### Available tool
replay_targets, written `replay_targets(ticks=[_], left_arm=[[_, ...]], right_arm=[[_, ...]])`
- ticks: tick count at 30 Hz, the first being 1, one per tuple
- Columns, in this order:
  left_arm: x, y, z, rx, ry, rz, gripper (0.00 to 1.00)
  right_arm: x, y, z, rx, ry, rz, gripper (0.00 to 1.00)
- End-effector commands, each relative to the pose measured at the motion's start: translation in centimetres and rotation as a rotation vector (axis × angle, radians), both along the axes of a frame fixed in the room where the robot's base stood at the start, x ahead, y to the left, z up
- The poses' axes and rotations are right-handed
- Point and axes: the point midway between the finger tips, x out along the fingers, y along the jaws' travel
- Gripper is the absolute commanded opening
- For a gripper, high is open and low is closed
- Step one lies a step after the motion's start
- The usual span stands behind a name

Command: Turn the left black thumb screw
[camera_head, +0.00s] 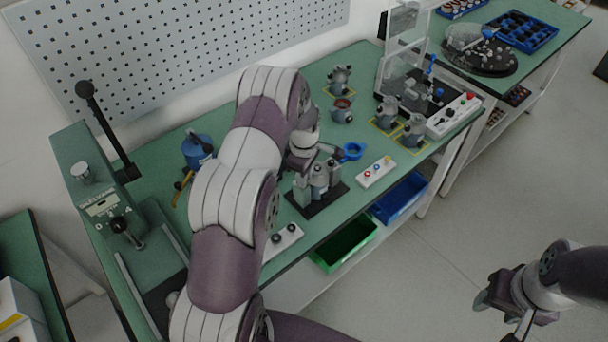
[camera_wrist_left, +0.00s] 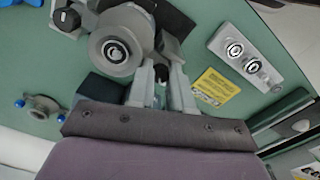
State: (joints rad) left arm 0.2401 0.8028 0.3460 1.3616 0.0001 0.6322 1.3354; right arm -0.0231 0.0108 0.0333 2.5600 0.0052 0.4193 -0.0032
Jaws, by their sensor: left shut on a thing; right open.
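The grey clamping fixture (camera_head: 320,176) stands on a black base plate (camera_head: 325,201) on the green bench, partly hidden by my left arm. In the left wrist view it holds a round grey part (camera_wrist_left: 115,50) with a bright centre. The left black thumb screw (camera_wrist_left: 160,73) sits between the fingertips of my left gripper (camera_wrist_left: 163,86), which is shut on it. Another black thumb screw (camera_wrist_left: 68,18) is on the fixture's other side, clear of the gripper. My right gripper (camera_head: 502,311) is open and empty over the floor, away from the bench.
A box with two black knobs (camera_head: 284,240) lies beside the fixture. A green press (camera_head: 100,200) stands at left. Green (camera_head: 343,244) and blue (camera_head: 399,198) bins are below the bench.

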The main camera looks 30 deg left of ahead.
Motion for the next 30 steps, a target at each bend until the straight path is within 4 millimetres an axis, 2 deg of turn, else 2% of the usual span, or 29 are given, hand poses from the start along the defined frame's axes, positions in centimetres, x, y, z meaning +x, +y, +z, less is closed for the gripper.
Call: replay_targets(ticks=[1, 2, 3, 4, 23, 26, 30], left_arm=[[0.3, 0.1, 0.3, 0.003, -0.010, 0.000, 0.00], [0.3, 0.1, 0.3, 0.003, -0.010, 0.000, 0.26], [0.3, 0.1, 0.2, 0.003, -0.009, 0.000, 0.39], [0.3, 0.1, 0.2, 0.003, -0.009, 0.001, 0.46], [0.2, 0.0, 0.1, 0.002, -0.007, 0.001, 0.46], [0.2, 0.1, 0.5, 0.002, -0.007, 0.001, 0.46], [0.1, 0.4, 2.3, 0.002, -0.008, 0.000, 0.46]], right_arm=[[0.0, 0.0, 0.0, 0.000, 0.000, 0.000, 0.50], [0.0, 0.0, 0.0, 0.000, 0.000, 0.000, 0.50], [0.0, 0.0, 0.0, 0.000, 0.000, 0.000, 0.50], [0.0, 0.0, 0.0, 0.000, 0.000, 0.000, 0.50], [0.0, 0.0, 0.0, 0.000, 0.000, 0.000, 0.50], [0.0, 0.0, 0.3, 0.000, 0.000, 0.000, 0.50], [0.0, 0.0, 1.7, 0.000, 0.000, 0.000, 0.50]])
